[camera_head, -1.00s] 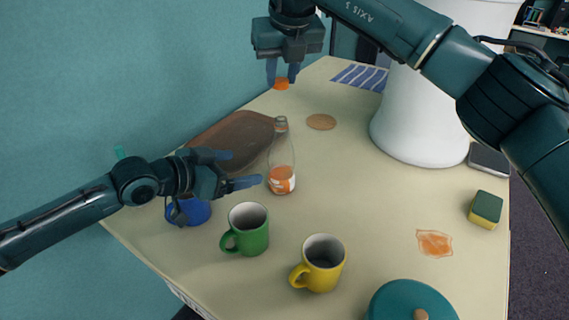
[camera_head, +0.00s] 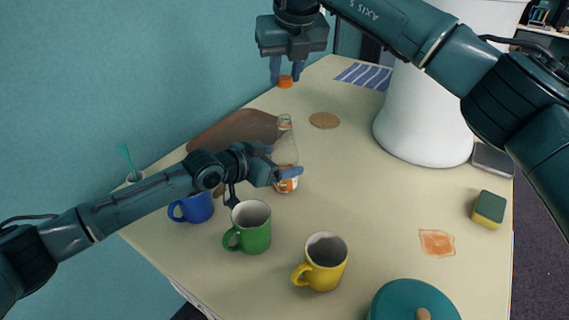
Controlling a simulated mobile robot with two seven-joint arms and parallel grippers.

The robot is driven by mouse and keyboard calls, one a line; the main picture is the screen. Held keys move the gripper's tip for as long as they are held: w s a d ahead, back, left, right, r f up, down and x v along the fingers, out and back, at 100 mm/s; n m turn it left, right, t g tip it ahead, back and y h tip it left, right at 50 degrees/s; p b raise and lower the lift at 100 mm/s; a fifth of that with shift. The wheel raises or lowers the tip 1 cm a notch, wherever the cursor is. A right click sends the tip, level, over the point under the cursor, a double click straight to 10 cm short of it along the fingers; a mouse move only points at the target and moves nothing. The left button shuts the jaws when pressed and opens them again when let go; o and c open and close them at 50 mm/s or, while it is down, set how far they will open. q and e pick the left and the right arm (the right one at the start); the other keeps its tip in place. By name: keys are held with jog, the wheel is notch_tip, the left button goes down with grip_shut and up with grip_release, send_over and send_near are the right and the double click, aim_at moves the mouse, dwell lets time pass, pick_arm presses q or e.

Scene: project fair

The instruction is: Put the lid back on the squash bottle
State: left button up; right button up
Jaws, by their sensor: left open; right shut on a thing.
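The squash bottle (camera_head: 285,149) is clear with an orange-and-white lower part and stands upright, uncapped, on the table. The orange lid (camera_head: 285,82) is between the fingertips of my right gripper (camera_head: 287,73), which is shut on it above and behind the bottle. My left gripper (camera_head: 287,174) is open at the lower part of the bottle. Its near finger crosses in front of the bottle; the far finger is largely hidden, and I cannot tell whether either finger touches it.
A brown board (camera_head: 225,130) lies behind my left arm. A cork coaster (camera_head: 324,120), orange spill (camera_head: 437,243), sponge (camera_head: 488,209) and teal pot (camera_head: 400,300) are rightward. The middle is clear.

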pick_arm(q)
jog(key=shift+w+d+f, duration=0.1)
jog(key=shift+w+d, duration=0.1)
jog(key=shift+d, duration=0.05)
jog(key=shift+c, duration=0.2)
jog(key=c, duration=1.4)
pick_arm(e)
send_over(283, 118)
jog(key=s, duration=0.2)
jog(key=shift+w+d+f, duration=0.1)
jog(key=shift+d+f, duration=0.05)
jog(key=shift+f, duration=1.1)
jog(key=shift+d+f, duration=0.15)
jog(key=shift+f, duration=1.05)
jog(key=shift+f, duration=0.1)
jog(key=shift+f, duration=0.8)
jog(key=shift+f, duration=0.55)
